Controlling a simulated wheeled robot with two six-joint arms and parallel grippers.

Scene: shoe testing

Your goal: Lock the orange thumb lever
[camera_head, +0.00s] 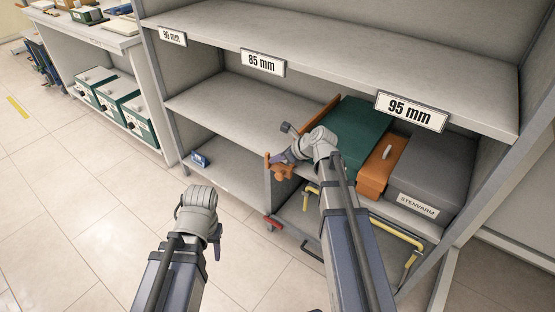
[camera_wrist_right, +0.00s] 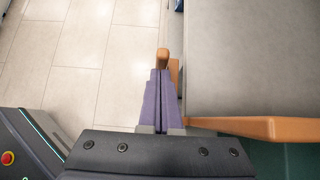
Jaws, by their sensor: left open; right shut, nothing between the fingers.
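The orange thumb lever (camera_head: 283,172) appears as a small orange piece at the front edge of the rack's middle level, left of a green case. In the right wrist view an orange piece (camera_wrist_right: 163,57) shows just beyond my fingertips, partly hidden by them. My right gripper (camera_head: 282,158) is shut and empty, close beside the orange piece. In the right wrist view its purple fingers (camera_wrist_right: 161,88) are together; whether they touch the orange piece I cannot tell. My left gripper (camera_head: 200,225) is low in front of the rack, mostly hidden behind its wrist, open and away from the lever.
The green case (camera_head: 352,130), an orange box (camera_head: 376,170) and a grey case (camera_head: 435,180) fill the right bay. An orange strip (camera_head: 322,116) borders the grey shelf (camera_head: 240,105). Yellow bars (camera_head: 400,235) sit below. The floor (camera_head: 90,190) at left is clear.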

